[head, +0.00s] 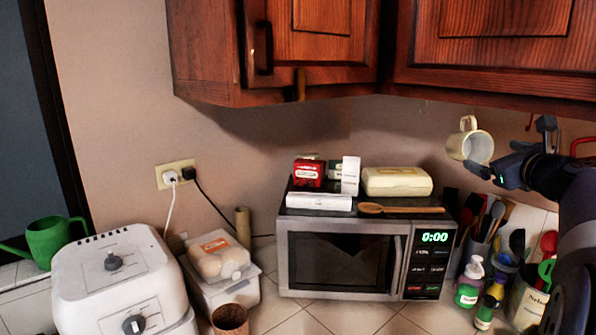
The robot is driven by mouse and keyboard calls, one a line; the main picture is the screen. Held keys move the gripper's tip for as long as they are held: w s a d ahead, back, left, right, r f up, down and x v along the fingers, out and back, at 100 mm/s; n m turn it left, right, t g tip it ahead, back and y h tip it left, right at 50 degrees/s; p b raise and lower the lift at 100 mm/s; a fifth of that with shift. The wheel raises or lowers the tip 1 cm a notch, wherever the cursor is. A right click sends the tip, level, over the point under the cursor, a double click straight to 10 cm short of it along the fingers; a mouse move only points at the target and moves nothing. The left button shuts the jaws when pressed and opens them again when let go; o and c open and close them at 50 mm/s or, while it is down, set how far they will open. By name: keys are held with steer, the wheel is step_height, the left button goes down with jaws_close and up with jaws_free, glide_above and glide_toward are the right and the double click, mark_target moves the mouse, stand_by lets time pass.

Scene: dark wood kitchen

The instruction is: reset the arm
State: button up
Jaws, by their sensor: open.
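My arm (578,215) comes in from the right edge. My gripper (513,150) is at its end, below the right wall cabinet, with its fingers apart and nothing seen between them. A cream mug (470,143) is just left of the gripper, tilted with its mouth toward the lower right. One finger is close to the mug's rim; I cannot tell whether they touch. What holds the mug up is not clear.
Wood cabinets (480,50) overhang the gripper. Below stand a microwave (340,260) with boxes and a wooden spoon on top, and utensil pots (525,305). A white fryer (115,280), an egg pack (217,258) and a green watering can (48,243) are left.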

steer(key=w+p, duration=0.3)
steer(key=w, duration=0.7)
steer(key=shift+a, duration=0.15)
steer(key=shift+s+a+r, duration=0.1)
steer(key=shift+s+a, duration=0.1)
steer(key=shift+a, duration=0.05)
